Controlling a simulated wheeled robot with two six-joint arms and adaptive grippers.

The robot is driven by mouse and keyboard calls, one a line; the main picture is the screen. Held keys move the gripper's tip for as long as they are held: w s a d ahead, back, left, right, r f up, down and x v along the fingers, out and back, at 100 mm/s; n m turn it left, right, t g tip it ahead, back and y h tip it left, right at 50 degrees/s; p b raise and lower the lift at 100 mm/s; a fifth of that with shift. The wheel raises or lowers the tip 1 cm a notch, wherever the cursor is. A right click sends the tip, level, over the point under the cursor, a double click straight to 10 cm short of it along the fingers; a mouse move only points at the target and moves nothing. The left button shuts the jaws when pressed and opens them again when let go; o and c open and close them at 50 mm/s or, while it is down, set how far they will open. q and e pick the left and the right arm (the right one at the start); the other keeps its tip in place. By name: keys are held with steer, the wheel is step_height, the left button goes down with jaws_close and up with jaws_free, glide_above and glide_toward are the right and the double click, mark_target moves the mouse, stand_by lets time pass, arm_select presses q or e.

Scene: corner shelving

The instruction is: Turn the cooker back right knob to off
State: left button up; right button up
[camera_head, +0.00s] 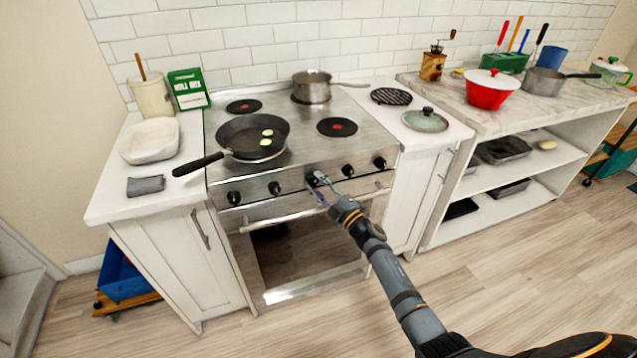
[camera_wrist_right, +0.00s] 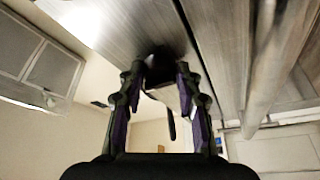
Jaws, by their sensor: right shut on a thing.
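The steel cooker (camera_head: 300,150) has a row of several black knobs along its front panel. My right gripper (camera_head: 321,186) is at the middle knob (camera_head: 312,178), with its fingers on either side of it. In the right wrist view the fingers (camera_wrist_right: 160,78) are shut on this dark knob (camera_wrist_right: 160,57), whose pointer mark is too dark to read. Two knobs lie to its right, one nearer (camera_head: 347,171) and one at the end (camera_head: 380,163). None of the knob labels can be read. My left gripper is out of view.
The oven handle bar (camera_head: 262,227) runs just below the knobs and shows close by in the right wrist view (camera_wrist_right: 262,75). A frying pan (camera_head: 236,136) with its handle over the front edge and a saucepan (camera_head: 311,90) stand on the hob. Floor in front is clear.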

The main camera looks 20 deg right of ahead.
stand_by(0.4)
steer(key=o, duration=1.1)
steer(key=shift+o, duration=0.2)
steer(key=shift+s+d+f, duration=0.1)
steer(key=shift+s, duration=0.15)
steer(key=v, duration=1.1)
steer(key=shift+s, duration=0.25)
